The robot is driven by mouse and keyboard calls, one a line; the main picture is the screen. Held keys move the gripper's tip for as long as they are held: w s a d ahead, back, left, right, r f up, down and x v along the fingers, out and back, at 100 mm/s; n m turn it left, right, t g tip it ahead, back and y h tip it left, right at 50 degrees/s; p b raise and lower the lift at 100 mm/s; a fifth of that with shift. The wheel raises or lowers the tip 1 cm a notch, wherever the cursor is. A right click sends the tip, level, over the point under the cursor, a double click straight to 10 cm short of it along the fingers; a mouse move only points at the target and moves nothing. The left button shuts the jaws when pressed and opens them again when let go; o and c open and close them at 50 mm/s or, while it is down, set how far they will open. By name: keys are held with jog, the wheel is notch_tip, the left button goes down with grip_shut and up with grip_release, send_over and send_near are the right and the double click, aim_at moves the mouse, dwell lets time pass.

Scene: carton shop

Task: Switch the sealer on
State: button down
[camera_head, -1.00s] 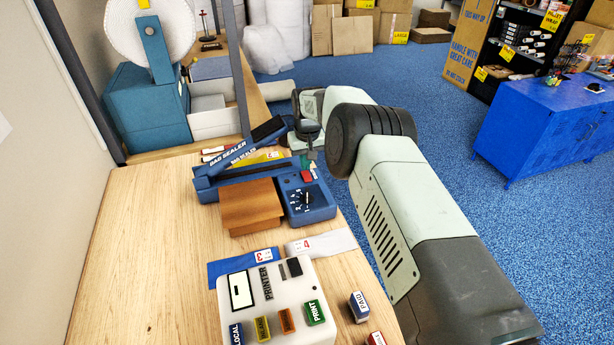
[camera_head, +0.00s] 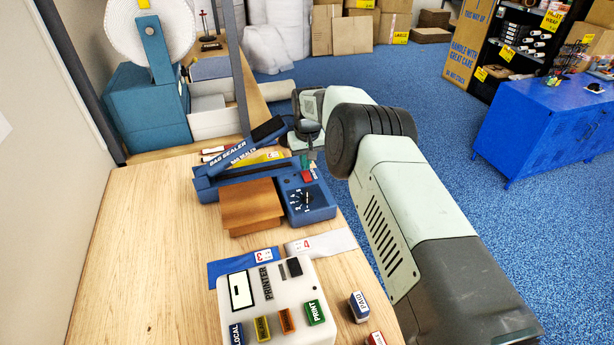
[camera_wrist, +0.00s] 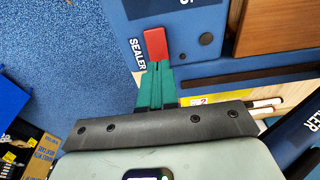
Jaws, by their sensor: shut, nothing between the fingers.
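The blue bag sealer (camera_head: 322,211) stands on the wooden bench, its dark lever arm (camera_head: 235,152) raised at an angle. It has a dial (camera_head: 301,198) on its control box and a red switch (camera_head: 307,176) near the box's far edge. The red switch (camera_wrist: 155,43) also shows in the wrist view. My gripper (camera_wrist: 156,66) is shut and empty, its green fingertips right at the near end of the red switch. I cannot tell whether they touch it, or which way the switch is set. In the head view, my arm partly hides the gripper.
A brown block (camera_head: 250,205) sits against the sealer's front. A white printer (camera_head: 245,310) with coloured buttons stands nearer, with small stamp blocks (camera_head: 358,306) beside it. A teal machine with a white roll (camera_head: 150,110) is at the back left. The bench's left part is clear.

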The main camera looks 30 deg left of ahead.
jog(key=shift+f, duration=0.95)
dwell(0.6)
jog(key=shift+r, duration=3.55)
jog(key=shift+r, duration=0.1)
jog(key=s+d+r+m+t, duration=0.1)
jog(key=d+r, duration=0.7)
jog(key=r, duration=0.4)
jog(key=d+r+m+t, duration=0.1)
jog(key=d+r, duration=0.8)
jog(key=r, duration=0.3)
jog(key=s+d+r+m+t, duration=0.1)
jog(key=s+d+r+m, duration=0.1)
jog(key=s+d+r, duration=0.95)
jog(key=s+d+f+m, duration=0.2)
jog(key=s+d, duration=0.5)
jog(key=s, duration=0.4)
jog(key=s+d+f+m+t+h, duration=0.1)
jog(key=s+d+f+m, duration=0.1)
jog(key=s+d, duration=0.6)
jog(key=s+f, duration=0.1)
jog(key=s, duration=0.2)
jog(key=shift+s+d+m, duration=0.2)
jog(key=shift+d+m, duration=0.1)
